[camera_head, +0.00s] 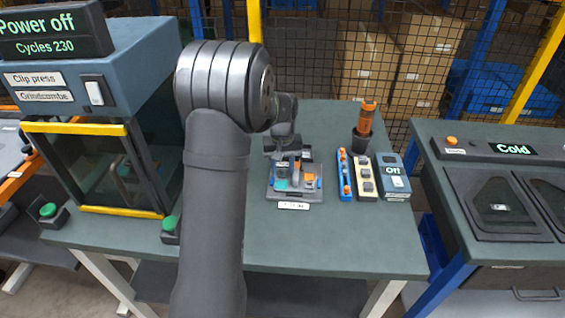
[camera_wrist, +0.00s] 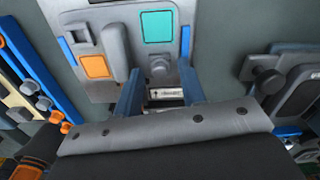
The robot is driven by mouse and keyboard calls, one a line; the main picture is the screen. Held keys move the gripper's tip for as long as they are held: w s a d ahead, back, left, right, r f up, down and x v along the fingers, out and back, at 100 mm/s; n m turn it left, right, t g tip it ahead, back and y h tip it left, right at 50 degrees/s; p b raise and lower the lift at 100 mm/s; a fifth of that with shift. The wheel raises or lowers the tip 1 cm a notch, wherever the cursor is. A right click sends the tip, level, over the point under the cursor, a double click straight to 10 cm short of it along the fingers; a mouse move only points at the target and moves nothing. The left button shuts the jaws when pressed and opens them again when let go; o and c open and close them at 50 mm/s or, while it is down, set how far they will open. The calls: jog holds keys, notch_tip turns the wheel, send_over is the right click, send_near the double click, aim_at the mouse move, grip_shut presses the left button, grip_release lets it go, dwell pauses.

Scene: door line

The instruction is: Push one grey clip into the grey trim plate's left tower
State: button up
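The grey trim plate (camera_wrist: 105,15) lies in the upper part of the wrist view, with orange and teal squares and raised grey parts on it. In the head view the plate (camera_head: 280,194) sits mid-table behind a white label. Small grey clips (camera_wrist: 28,88) sit on the beige rack (camera_head: 364,187).
A blue rack (camera_head: 344,178) with orange pieces stands beside the beige rack. The clip press (camera_head: 100,165) stands left. The table front is clear.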

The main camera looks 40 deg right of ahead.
notch_tip(320, 180, up, 18)
jog(key=shift+f, duration=0.25)
jog(key=shift+a, duration=0.1)
jog(key=s+a+r+n+t+h, duration=0.1)
jog(key=s+a+r, duration=0.15)
jog(key=a, duration=0.85)
jog(key=s+a+r+t+h, duration=0.1)
jog(key=s+a, duration=0.3)
jog(key=a, duration=0.8)
jog(key=s+a+f+n+t, duration=0.1)
jog(key=s+a+f+t, duration=0.2)
jog(key=s+a+f, duration=0.8)
jog(key=s+a, duration=0.2)
jog(key=a, duration=0.2)
jog(key=shift+s+a+f, duration=0.15)
jog(key=shift+s+f, duration=0.05)
jog(key=shift+f, duration=0.05)
jog(key=shift+w+r, duration=0.1)
